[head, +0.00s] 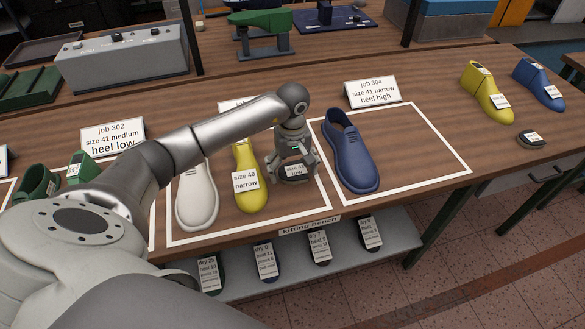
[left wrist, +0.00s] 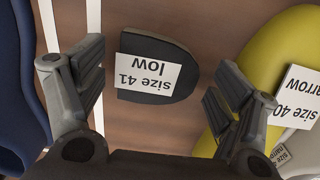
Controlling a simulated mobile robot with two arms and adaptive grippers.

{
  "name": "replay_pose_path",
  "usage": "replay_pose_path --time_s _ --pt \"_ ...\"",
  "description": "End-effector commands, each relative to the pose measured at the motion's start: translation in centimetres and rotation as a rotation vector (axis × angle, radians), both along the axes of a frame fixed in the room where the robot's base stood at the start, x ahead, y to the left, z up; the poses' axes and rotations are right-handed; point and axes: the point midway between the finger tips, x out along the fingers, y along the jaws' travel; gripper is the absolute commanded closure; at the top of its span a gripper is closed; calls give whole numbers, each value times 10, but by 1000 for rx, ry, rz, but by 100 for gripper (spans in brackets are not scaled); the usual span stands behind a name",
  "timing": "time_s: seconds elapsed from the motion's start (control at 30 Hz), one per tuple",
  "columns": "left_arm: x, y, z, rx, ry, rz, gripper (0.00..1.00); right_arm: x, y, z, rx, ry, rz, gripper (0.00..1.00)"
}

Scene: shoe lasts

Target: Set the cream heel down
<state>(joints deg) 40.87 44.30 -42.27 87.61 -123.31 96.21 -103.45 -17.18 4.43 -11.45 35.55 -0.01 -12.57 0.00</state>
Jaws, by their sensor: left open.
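No cream heel shows; the heel at my left gripper is dark grey, with a white label reading "size 41 low". In the left wrist view this dark heel (left wrist: 180,88) lies flat on the wood between the two spread fingers, apart from both. My left gripper (left wrist: 158,75) is open. In the head view the left gripper (head: 294,168) points down over the heel (head: 296,177), inside the middle white outline, right of the yellow last (head: 247,170) labelled "size 40 narrow". The gripper partly hides the heel there. My right gripper is not in view.
A white shoe (head: 197,200) stands left of the yellow last. A blue shoe (head: 350,155) stands in the right outline, whose right half is bare. Another dark heel (head: 531,139), a yellow last (head: 485,95) and a blue last (head: 540,85) are at the right. Sign cards (head: 372,92) stand behind.

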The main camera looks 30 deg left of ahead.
Motion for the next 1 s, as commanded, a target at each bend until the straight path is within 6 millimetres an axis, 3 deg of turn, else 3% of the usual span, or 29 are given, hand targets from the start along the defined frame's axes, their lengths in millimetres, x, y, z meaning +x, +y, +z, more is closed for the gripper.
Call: replay_pose_path --time_s 0.5,0.7,1.0 --pt "1 1 99 0 -6 0 14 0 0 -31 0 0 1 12" --pt "1 0 116 0 -3 0 14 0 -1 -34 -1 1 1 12" --pt "1 0 119 -1 -2 0 14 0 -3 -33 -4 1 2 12"
